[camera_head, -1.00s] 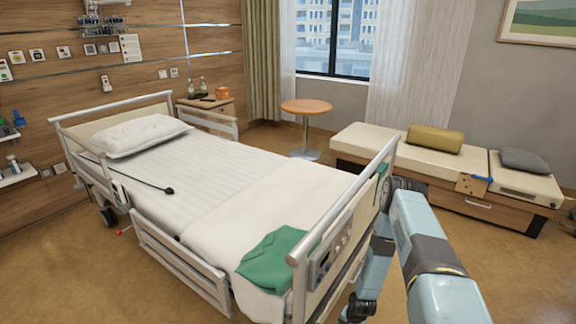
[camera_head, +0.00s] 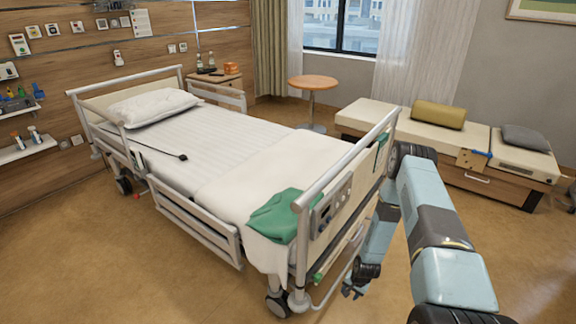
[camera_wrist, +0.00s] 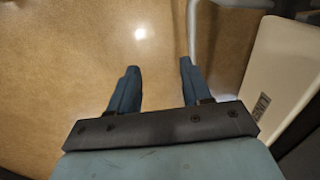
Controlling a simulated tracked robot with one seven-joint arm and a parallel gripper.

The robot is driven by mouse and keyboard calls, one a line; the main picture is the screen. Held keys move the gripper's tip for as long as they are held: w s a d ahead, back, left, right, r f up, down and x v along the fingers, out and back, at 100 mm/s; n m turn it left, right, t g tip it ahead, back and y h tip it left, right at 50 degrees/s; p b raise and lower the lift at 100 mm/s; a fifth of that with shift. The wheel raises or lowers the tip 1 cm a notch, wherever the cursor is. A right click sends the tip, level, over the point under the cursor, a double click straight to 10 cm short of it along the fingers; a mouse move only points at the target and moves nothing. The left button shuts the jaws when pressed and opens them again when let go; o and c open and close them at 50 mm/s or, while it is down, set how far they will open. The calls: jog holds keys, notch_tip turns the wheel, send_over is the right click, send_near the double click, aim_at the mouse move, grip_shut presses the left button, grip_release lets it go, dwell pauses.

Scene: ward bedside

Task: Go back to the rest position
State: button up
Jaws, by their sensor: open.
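My gripper (camera_head: 352,291) hangs low beside the foot end of the bed in the head view, at the end of my blue-grey arm. In the wrist view its two blue fingers (camera_wrist: 158,72) stand apart with bare floor between them. It is open and holds nothing. The bed (camera_head: 215,140) has a white pillow (camera_head: 152,107) at its head end and a green cloth (camera_head: 277,215) over its foot corner.
The bed's footboard (camera_head: 345,185) is close to the left of my arm. A bench (camera_head: 385,118) with cushions stands at the right. A round table (camera_head: 313,84) is by the window. Brown floor (camera_head: 120,270) is open in front.

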jog(key=w+d+r+n+t+h, duration=0.1)
jog(key=w+r, duration=0.4)
jog(key=r, duration=0.8)
jog(key=w+d+r+n, duration=0.1)
jog(key=w+r, duration=0.4)
jog(key=r, duration=0.8)
notch_tip(320, 180, up, 26)
jog(key=s+n, duration=0.2)
jog(key=s+a+r+n+t+h, duration=0.1)
jog(key=s+r, duration=0.5)
jog(key=r, duration=0.4)
jog(key=s+a+r+t, duration=0.1)
jog(key=s+r, duration=0.6)
jog(key=r, duration=0.3)
jog(key=s+r, duration=0.3)
jog(key=s, duration=0.4)
jog(key=s+a+r+n, duration=0.1)
jog(key=s+r, duration=0.2)
jog(key=s, duration=0.4)
jog(key=s+a+r+t, duration=0.1)
jog(key=s+r, duration=0.1)
jog(key=s, duration=0.6)
jog(key=shift+a+r+n, duration=0.25)
jog(key=shift+r+n, duration=0.15)
